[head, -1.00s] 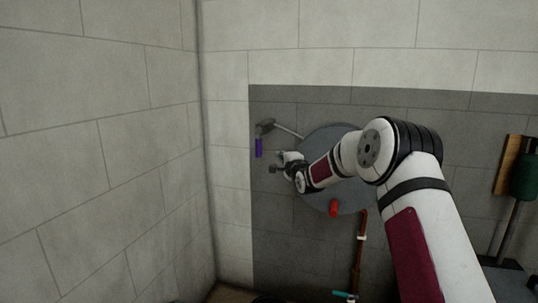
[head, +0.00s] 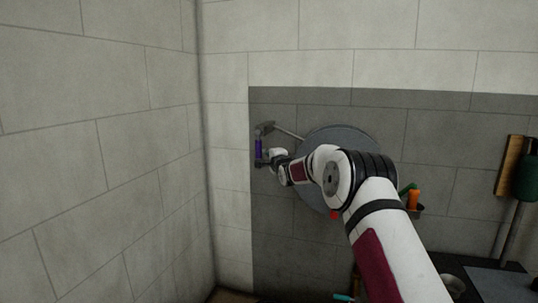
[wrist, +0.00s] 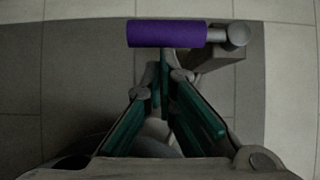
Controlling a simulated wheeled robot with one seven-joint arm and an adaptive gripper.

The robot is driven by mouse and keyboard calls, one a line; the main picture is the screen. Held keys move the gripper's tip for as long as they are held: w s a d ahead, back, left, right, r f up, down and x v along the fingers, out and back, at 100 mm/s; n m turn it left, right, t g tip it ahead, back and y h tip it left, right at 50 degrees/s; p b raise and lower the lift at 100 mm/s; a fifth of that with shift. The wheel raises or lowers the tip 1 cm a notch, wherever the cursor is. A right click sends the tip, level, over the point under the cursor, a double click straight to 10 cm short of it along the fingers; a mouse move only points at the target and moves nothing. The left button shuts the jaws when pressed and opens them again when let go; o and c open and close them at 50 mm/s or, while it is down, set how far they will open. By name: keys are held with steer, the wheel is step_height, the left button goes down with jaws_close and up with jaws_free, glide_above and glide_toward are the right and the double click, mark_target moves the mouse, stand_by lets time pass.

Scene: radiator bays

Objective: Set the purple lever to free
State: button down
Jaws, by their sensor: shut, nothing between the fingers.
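The purple lever (head: 258,147) is on the wall panel near its left edge, with its sleeve hanging down from a grey mount in the head view. In the wrist view its purple sleeve (wrist: 166,33) lies across the top of the picture, with a grey shaft and round end to the right. My gripper (head: 261,163) is at the sleeve's lower end. In the wrist view my gripper (wrist: 165,62) has its fingertips together with nothing between them, just below the sleeve's middle. I cannot tell whether they touch it.
A round grey disc (head: 342,133) is on the panel behind my arm. A red piece (head: 334,215) shows at its lower edge, mostly covered. An orange object (head: 413,199) is right of my arm. A plain side wall (head: 110,150) stands at the left.

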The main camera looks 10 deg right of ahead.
steer(key=shift+w+a+f+m+b, duration=0.1)
steer(key=shift+a+f+m+b, duration=0.15)
steer(key=shift+b, duration=0.35)
